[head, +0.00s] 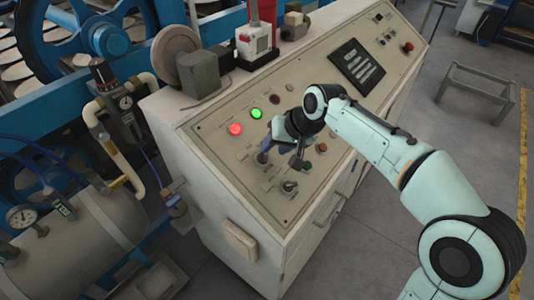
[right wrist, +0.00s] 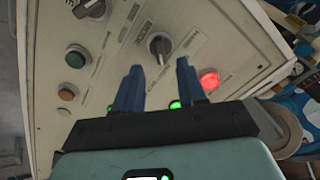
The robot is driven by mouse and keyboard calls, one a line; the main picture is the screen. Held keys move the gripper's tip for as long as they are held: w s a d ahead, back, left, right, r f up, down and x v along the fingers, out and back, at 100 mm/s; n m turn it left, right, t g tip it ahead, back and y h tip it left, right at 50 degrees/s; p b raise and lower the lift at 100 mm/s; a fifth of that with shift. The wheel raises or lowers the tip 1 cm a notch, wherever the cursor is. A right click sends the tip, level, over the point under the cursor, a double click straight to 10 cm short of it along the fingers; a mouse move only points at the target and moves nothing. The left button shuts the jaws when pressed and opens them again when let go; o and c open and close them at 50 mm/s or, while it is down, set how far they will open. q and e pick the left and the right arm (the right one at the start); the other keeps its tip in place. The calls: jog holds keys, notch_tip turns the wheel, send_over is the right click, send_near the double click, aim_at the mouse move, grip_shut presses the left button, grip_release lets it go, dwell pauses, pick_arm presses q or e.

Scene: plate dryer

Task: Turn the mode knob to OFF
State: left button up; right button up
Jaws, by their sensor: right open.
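A dark rotary knob (right wrist: 160,45) with a pale pointer line sits on the beige control panel (head: 222,150). In the right wrist view it lies just beyond and between my right fingertips (right wrist: 158,67), with no contact visible. In the head view my right gripper (head: 281,160) is low over the panel, open, and hides much of that area. A second dark knob (right wrist: 88,8) shows at the upper left of the right wrist view. My left gripper is not in view.
A lit red lamp (head: 235,128) and a lit green lamp (head: 256,113) are on the panel left of my gripper. A green button (right wrist: 75,57) and an orange button (right wrist: 65,93) stand near the knobs. A red button (head: 408,47) is at the panel's far end.

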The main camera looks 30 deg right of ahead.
aim_at(267, 157)
jog(key=x, duration=0.5)
jog(key=shift+w+f, duration=0.15)
grip_shut()
